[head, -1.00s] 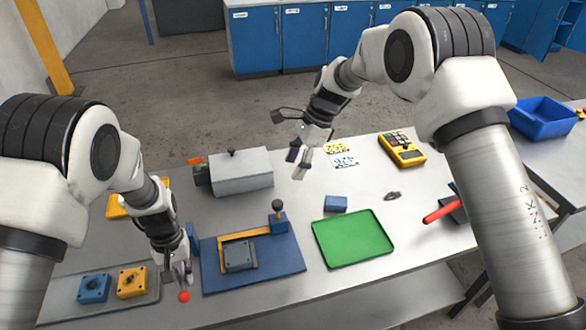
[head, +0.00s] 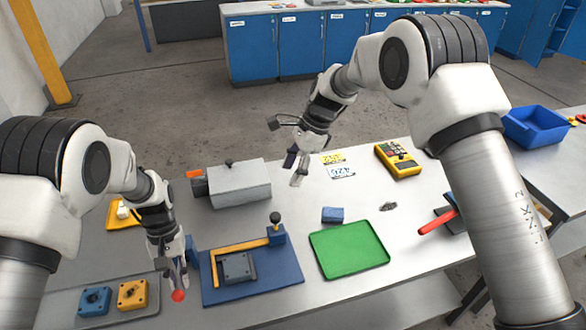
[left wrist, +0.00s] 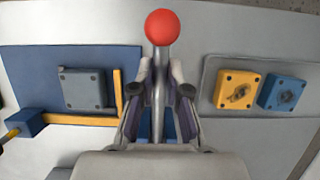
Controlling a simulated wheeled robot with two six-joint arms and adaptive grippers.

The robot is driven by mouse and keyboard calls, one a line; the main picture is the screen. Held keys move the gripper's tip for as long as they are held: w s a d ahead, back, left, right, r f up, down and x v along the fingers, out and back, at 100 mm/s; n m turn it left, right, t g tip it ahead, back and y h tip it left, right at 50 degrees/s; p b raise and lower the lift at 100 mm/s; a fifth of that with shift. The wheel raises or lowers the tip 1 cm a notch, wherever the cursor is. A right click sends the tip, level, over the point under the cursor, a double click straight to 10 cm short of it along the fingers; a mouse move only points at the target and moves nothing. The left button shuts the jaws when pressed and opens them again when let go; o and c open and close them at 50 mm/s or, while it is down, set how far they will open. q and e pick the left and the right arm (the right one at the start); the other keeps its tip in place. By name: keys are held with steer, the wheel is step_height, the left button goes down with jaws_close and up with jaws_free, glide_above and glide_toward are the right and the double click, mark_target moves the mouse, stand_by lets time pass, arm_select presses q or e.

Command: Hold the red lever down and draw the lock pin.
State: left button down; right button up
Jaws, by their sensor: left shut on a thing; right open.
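The red lever shows as a red ball (head: 179,296) on a grey shaft at the left end of a blue base plate (head: 262,293). My left gripper (head: 175,277) is shut on the lever's shaft, just behind the ball. In the left wrist view the red ball (left wrist: 161,27) stands beyond the fingertips, with the shaft between the fingers. The lock pin (head: 275,218) has a dark knob and stands upright in a blue block at the plate's back right corner. My right gripper (head: 295,168) is open and empty, above the table behind the pin.
A grey block (head: 237,257) sits by an orange bar on the plate. A green tray (head: 349,248) and small blue block (head: 332,214) lie to the right. A grey box (head: 240,186) stands behind. A tray at left holds blue and orange blocks (head: 132,293).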

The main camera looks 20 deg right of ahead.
arm_select(q)
steer(key=c, duration=1)
jaws_free()
steer(key=shift+c, duration=0.2)
steer(key=shift+s, duration=0.1)
steer(key=shift+r, duration=0.15)
step_height(320, 180, up, 7)
steer(key=p, duration=0.5)
steer(key=shift+p, duration=0.35)
steer(key=shift+f, duration=0.2)
